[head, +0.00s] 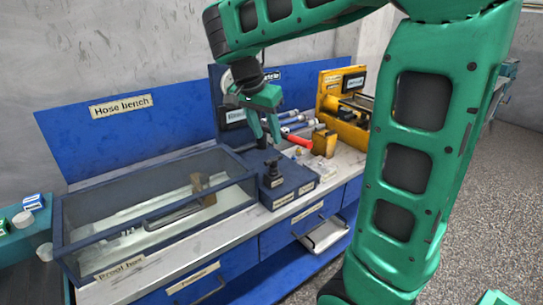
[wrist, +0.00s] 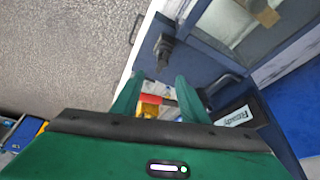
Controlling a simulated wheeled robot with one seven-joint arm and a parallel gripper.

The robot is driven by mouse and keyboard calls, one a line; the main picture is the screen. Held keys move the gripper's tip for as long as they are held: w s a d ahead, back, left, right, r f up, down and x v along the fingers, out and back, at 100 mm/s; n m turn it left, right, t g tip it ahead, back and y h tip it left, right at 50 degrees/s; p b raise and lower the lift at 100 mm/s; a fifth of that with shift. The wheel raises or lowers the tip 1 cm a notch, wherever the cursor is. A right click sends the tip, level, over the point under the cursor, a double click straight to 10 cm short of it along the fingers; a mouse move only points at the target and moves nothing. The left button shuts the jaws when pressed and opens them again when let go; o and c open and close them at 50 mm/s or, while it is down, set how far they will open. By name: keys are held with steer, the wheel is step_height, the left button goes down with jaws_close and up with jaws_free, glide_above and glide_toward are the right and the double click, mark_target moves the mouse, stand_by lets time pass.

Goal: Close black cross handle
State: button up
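A black upright fitting (head: 273,174), which looks like the cross handle, stands on a blue block (head: 292,184) on the bench. It also shows as a dark fitting (wrist: 165,47) in the wrist view, ahead of my fingertips. Its exact shape and turn are too small to tell. My gripper (head: 266,139) hangs above the fitting in the head view, apart from it. In the wrist view my gripper (wrist: 160,82) has its two green fingers spread, with nothing held between them.
A clear-walled proof box (head: 160,215) stands left of the blue block. A red-ended cylinder (head: 298,140) and a yellow unit (head: 345,105) lie behind and right. A display (wrist: 235,117) is near my right finger in the wrist view. An open drawer (head: 325,235) sticks out below.

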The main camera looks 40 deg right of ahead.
mark_target(273, 158)
steer(key=x, duration=1)
steer(key=shift+w+f, duration=0.3)
